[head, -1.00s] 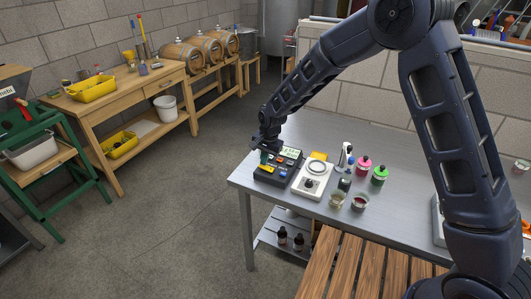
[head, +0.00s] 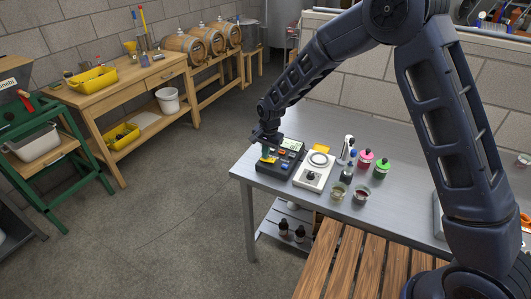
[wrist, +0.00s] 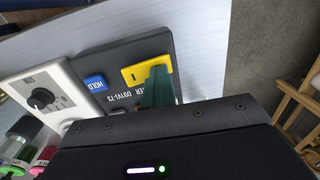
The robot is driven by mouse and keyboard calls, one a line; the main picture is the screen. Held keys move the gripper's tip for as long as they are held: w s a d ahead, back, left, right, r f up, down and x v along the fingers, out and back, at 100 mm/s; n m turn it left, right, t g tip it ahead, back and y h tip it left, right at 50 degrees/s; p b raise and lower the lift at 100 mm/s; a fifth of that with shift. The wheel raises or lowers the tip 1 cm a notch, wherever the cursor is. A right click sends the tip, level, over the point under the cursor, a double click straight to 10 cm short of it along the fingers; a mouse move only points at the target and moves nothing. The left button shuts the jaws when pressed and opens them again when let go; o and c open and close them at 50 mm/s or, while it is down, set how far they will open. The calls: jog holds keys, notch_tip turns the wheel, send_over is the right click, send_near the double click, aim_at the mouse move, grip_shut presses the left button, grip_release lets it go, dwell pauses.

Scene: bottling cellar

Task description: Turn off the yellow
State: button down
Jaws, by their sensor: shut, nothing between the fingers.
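The yellow switch (wrist: 135,76) sits on a dark control box (wrist: 120,57) with printed lettering. In the head view the yellow switch (head: 268,160) shows at the left end of the dark box (head: 280,166), near the table's front left corner. My gripper (wrist: 158,72) is shut and empty, its teal fingertips over part of the yellow switch. In the head view my gripper (head: 266,153) points down at the switch from above. I cannot tell whether the fingertips touch it. A blue HOLD button (wrist: 95,83) is on the same box.
A white device with a black knob (head: 311,176) stands right beside the box. Beyond it are a spray bottle (head: 346,150), a pink-topped jar (head: 365,158), a green-topped jar (head: 381,167) and small cups (head: 361,194). The back of the metal table (head: 420,155) is clear.

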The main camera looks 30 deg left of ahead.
aim_at(274, 160)
jog(key=shift+d+r, duration=0.1)
jog(key=shift+d, duration=0.7)
jog(key=shift+r, duration=0.15)
notch_tip(274, 160, up, 14)
jog(key=d, duration=0.2)
jog(key=shift+f, duration=0.2)
jog(key=shift+d, duration=0.1)
